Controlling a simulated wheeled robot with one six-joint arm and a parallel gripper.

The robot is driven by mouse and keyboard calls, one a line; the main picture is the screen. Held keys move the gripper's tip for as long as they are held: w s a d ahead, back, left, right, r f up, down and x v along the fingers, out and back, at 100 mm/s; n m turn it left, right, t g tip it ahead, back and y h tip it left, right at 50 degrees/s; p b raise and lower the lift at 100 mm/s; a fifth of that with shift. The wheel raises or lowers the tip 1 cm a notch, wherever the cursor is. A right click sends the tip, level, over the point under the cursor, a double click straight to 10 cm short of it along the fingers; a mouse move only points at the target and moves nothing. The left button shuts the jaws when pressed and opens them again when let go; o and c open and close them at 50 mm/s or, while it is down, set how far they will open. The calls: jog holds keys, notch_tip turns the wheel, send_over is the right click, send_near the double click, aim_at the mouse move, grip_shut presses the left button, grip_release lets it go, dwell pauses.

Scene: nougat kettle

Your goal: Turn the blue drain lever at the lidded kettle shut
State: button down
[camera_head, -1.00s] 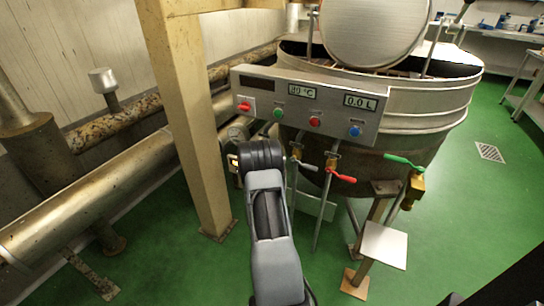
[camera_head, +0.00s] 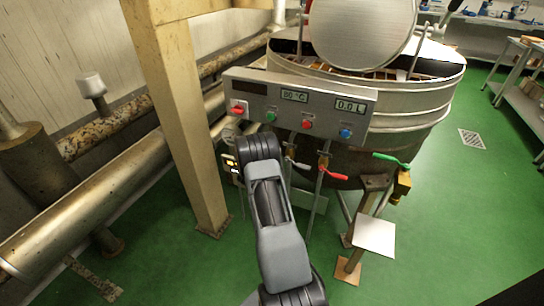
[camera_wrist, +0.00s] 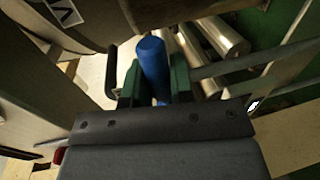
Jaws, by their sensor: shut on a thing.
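The lidded kettle (camera_head: 400,105) stands at the upper right in the head view, its round lid (camera_head: 362,35) tilted up. In the wrist view the blue drain lever (camera_wrist: 152,62) lies between the two green-padded fingers of my gripper (camera_wrist: 153,85). The gripper is shut on it, with the lever's rounded end showing beyond the fingers. In the head view my arm hides both the gripper and the blue lever. I cannot tell from these views how far the lever is turned.
A control panel (camera_head: 300,105) is fixed to the kettle's front. Below it are a grey-handled valve, a red lever (camera_head: 335,175) and a green lever (camera_head: 392,159). A beige post (camera_head: 190,130) stands close left of my arm, with thick pipes (camera_head: 90,195) behind. Green floor is free at the right.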

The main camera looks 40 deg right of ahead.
jog(key=c, duration=1)
grip_release()
jog(key=shift+a, duration=0.15)
jog(key=p+v, duration=0.1)
jog(key=v, duration=1.2)
jog(key=shift+a, duration=0.25)
jog(key=shift+r, duration=0.15)
